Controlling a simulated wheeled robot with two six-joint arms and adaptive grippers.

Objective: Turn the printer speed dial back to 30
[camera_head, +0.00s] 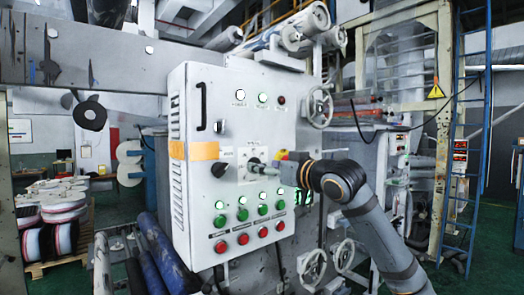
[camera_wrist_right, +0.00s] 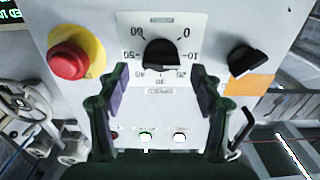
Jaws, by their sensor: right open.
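The speed dial (camera_wrist_right: 161,53) is a black knob on a white numbered plate marked 0 to 60, upside down in the right wrist view. I cannot clearly tell which number its pointer meets. My right gripper (camera_wrist_right: 162,85) is open, its two fingers apart on either side of the dial. The dial shows between and just beyond the fingertips; I cannot tell if they touch it. In the head view my right gripper (camera_head: 257,166) is at the middle of the grey control panel (camera_head: 205,100) and hides the dial. My left gripper is not in view.
A red stop button on a yellow base (camera_wrist_right: 68,60) and a second black knob (camera_wrist_right: 247,60) flank the dial. Rows of green buttons (camera_head: 242,215) and red buttons (camera_head: 243,239) sit lower on the panel. A black handle (camera_head: 202,107) projects at upper left. Handwheels (camera_head: 320,107) stand to the right.

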